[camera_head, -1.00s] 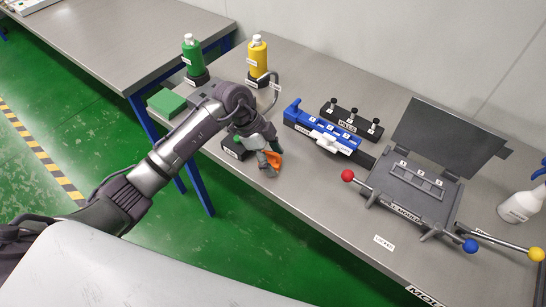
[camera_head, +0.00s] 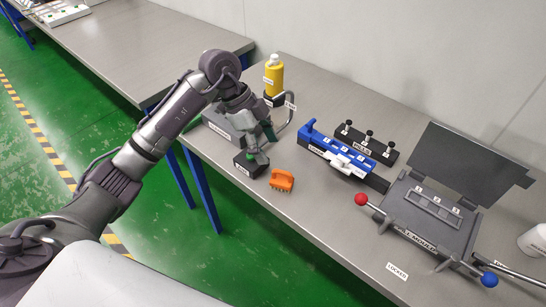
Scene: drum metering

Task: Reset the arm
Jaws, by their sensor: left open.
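My left arm comes in from the left of the head view, bent at a raised elbow. My left gripper (camera_head: 260,157) points down over the table (camera_head: 335,235), above a small black block (camera_head: 249,166) with a label. The gripper is open and nothing shows between its fingers. A small orange toothed piece (camera_head: 282,180) lies on the table just right of the gripper, apart from it. My right gripper is not in view.
A yellow bottle (camera_head: 273,77) stands behind the gripper, near a grey curved handle. A blue labelled fixture (camera_head: 340,149), a black rack (camera_head: 365,142) and a dark hinged press (camera_head: 430,212) with ball-ended levers stand to the right. The front middle of the table is clear.

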